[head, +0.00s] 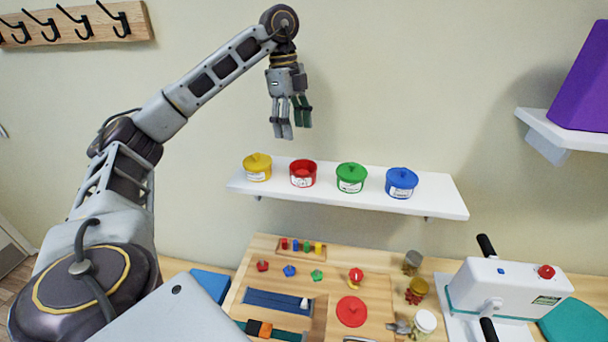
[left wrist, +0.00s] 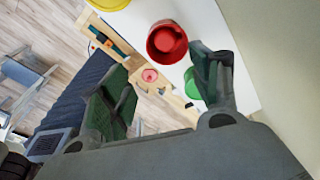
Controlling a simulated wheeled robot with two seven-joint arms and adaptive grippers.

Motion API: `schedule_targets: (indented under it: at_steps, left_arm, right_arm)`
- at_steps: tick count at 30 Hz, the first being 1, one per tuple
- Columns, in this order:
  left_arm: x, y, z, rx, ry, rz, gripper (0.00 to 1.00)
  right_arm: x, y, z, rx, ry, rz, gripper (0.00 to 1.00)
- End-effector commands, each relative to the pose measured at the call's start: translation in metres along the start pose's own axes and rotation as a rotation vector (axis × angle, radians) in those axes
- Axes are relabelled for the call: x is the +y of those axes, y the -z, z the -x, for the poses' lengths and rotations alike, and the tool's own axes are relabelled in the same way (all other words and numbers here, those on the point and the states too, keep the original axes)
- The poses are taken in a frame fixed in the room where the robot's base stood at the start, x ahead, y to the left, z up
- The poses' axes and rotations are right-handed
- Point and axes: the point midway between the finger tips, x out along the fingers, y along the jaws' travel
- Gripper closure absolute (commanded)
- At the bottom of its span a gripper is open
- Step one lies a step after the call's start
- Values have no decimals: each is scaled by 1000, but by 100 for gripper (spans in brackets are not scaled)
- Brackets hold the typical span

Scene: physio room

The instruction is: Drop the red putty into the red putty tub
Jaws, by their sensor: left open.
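The red putty tub (head: 303,174) stands without a lid on the white wall shelf, between the yellow and green tubs. In the left wrist view I look into the open red tub (left wrist: 181,51). A rounded red patch shows inside it; I cannot tell for certain whether this is the red putty. My left gripper (head: 291,119) is open above the shelf, over the red tub and apart from it, with nothing seen between its fingers. Its spread fingers also show in the left wrist view (left wrist: 160,92). My right gripper is not in view.
Below, a wooden board (head: 250,272) carries small coloured pieces and a flat red disc (head: 351,311). A white device (head: 508,287) stands at right.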

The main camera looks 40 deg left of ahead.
Motion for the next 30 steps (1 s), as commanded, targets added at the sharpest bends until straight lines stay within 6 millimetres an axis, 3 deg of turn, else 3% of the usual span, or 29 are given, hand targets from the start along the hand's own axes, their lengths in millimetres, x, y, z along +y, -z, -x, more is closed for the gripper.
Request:
schedule_targets:
  at_steps: [30]
  left_arm:
    - [0, 0, 29, 0, 1, -1, 37]
  right_arm:
    - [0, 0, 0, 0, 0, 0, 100]
